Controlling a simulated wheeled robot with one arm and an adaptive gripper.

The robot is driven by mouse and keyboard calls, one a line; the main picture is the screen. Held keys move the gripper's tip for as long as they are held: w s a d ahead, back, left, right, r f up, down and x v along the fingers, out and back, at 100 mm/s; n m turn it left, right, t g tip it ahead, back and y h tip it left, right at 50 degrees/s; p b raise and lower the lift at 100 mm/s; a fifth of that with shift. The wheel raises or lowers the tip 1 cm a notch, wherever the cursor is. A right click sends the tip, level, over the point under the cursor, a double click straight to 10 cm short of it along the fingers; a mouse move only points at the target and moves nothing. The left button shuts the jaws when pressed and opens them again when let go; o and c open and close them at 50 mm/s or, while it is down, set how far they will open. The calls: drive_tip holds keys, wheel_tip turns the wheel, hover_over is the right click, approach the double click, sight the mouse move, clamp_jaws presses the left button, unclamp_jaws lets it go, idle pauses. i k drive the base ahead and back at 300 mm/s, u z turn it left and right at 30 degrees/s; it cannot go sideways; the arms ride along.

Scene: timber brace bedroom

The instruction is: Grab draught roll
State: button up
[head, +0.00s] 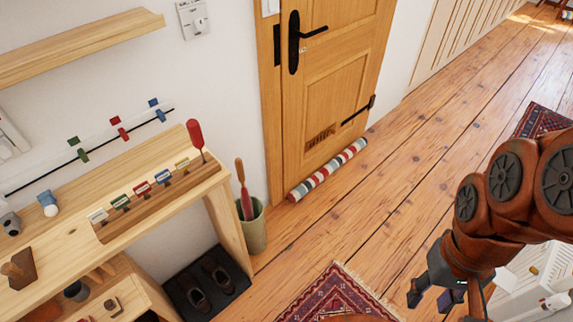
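The draught roll (328,169) is a long striped roll in red, white and blue-grey. It lies on the wooden floor along the foot of the wooden door (335,90). My gripper (447,302) is at the lower right, pointing down, well to the right of and nearer than the roll. Its dark fingers look spread apart, with no object visible between them; the lower tips run close to the picture's bottom edge. The whole length of the roll is in view and nothing touches it but the floor and perhaps the door.
A wooden bench (222,178) with small coloured items stands at the left. Beside it are a green bin (254,232) and a dark tray with shoes (181,292). A red patterned rug (335,293) lies in front. A white crate-like unit (510,298) is at lower right. Floor between roll and gripper is clear.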

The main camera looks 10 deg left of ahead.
sight(302, 190)
drive_tip(key=z, duration=0.75)
drive_tip(key=i, duration=3.95)
drive_tip(key=u, duration=4.45)
